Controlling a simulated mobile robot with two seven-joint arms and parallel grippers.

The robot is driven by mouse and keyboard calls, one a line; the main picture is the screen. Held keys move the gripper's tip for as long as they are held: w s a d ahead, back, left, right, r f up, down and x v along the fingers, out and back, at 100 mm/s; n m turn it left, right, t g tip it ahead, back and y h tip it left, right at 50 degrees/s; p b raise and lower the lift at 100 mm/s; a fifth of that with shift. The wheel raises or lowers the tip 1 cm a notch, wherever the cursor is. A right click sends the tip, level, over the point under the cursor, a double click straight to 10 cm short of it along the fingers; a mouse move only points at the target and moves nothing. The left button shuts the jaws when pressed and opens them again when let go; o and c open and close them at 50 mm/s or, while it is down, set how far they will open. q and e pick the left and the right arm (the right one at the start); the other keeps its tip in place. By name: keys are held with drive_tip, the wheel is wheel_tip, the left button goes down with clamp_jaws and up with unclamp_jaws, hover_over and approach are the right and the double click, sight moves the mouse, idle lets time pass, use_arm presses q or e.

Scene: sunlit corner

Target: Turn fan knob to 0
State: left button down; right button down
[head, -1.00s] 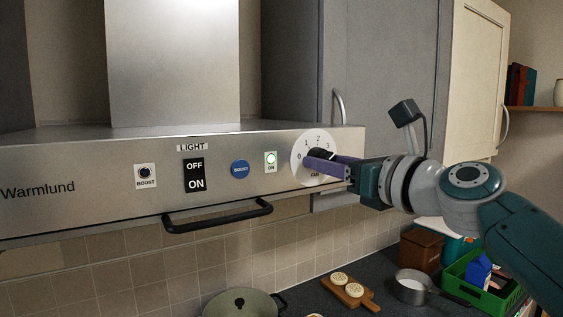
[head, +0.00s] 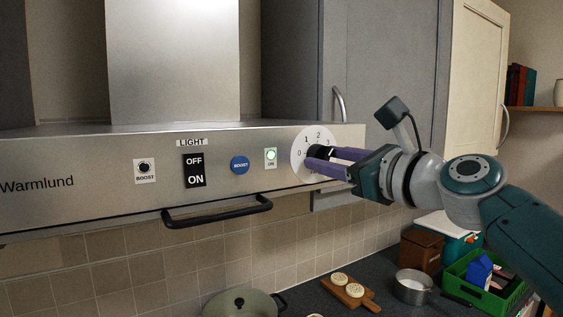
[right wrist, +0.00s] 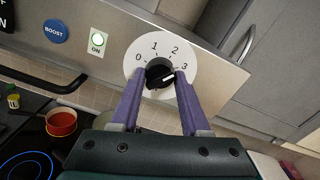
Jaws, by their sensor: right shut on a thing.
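The fan knob (right wrist: 158,74) is black and sits on a round white dial marked 0 to 3, on the range hood's front panel. In the head view the dial (head: 301,143) is at the panel's right end, and my gripper mostly hides the knob. My right gripper (head: 312,157) has purple fingers. It is shut on the knob, one finger on each side, as the right wrist view (right wrist: 159,78) also shows. My left gripper is not in view.
Left of the dial are a lit green ON indicator (head: 270,157), a blue BOOST button (head: 240,165) and a light switch (head: 194,171). A black bar handle (head: 217,213) hangs below. A grey cabinet (head: 385,75) stands behind the dial. A pot (head: 243,302) is on the counter.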

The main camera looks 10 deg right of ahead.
drive_tip(key=n+b, duration=0.2)
drive_tip(key=n, duration=0.4)
drive_tip(key=shift+n, duration=0.3)
drive_tip(key=n+b, duration=0.2)
drive_tip(key=n, duration=0.3)
drive_tip(key=shift+d, duration=0.1)
drive_tip(key=n+b, duration=0.3)
drive_tip(key=n, duration=0.3)
drive_tip(key=shift+n, duration=0.3)
drive_tip(key=n+b, duration=0.1)
drive_tip(key=n, duration=0.3)
drive_tip(key=shift+r+n+b, duration=0.15)
drive_tip(key=shift+n+b, duration=0.15)
drive_tip(key=shift+n, duration=0.1)
drive_tip(key=shift+c, duration=1.9)
unclamp_jaws()
drive_tip(key=shift+s, duration=0.1)
